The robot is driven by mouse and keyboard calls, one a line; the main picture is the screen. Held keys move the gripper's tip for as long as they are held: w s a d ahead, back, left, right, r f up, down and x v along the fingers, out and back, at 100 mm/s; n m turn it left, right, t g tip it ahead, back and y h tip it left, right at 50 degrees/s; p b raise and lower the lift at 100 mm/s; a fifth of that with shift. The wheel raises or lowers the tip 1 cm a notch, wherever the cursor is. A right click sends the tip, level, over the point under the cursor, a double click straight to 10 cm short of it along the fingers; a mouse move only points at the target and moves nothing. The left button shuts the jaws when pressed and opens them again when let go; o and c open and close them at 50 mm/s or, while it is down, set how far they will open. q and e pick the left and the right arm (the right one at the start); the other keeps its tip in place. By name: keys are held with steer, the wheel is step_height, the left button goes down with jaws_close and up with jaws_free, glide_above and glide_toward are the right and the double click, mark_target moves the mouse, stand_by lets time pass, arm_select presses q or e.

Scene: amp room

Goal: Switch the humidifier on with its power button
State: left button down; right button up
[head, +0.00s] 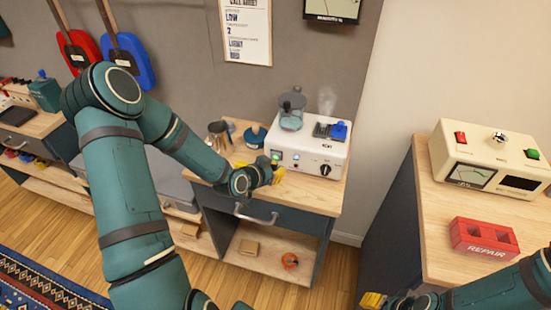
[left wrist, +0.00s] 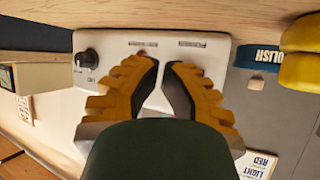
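The humidifier (head: 308,150) is a white box on the wooden-topped cabinet, with a clear tank on top and pale mist above it. In the left wrist view the white front (left wrist: 200,55) shows upside down, with a small red spot (left wrist: 146,53) beside the fingertips. My left gripper (head: 275,170) is at the front's left part; its yellow fingertips (left wrist: 161,64) are nearly together, empty. Contact cannot be told. My right gripper (head: 372,300) is partly cut off at the bottom.
A metal cup (head: 220,134) and a blue-topped round item (head: 255,135) stand left of the humidifier. On the right bench (head: 440,225) are a cream meter box (head: 485,160) and a red REPAIR block (head: 485,240). A gap separates cabinet and bench.

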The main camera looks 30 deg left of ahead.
arm_select(q)
steer(key=shift+s+d, duration=0.2)
steer(key=shift+s, duration=0.55)
steer(key=shift+s+d, duration=0.15)
steer(key=shift+s, duration=0.65)
steer(key=shift+s+d, duration=0.2)
steer(key=shift+s, duration=0.55)
